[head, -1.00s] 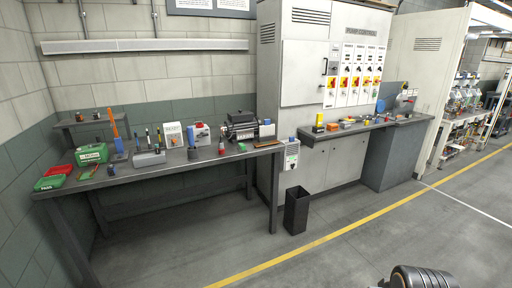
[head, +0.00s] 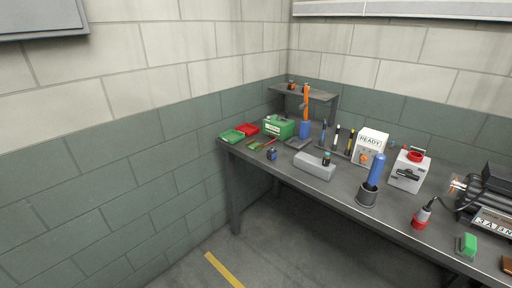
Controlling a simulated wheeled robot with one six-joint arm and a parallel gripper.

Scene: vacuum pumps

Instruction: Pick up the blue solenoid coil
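A small dark blue block (head: 272,154), which looks like the blue solenoid coil, sits on the grey workbench (head: 335,195) near its left front edge. It stands apart from the things around it, just right of a small green and brown board (head: 254,146). It is small in the head view, so its details are hard to tell. My gripper is not in view.
A green tray (head: 232,136), a red tray (head: 247,129) and a green case (head: 279,127) lie behind the block. Floor in front is clear.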

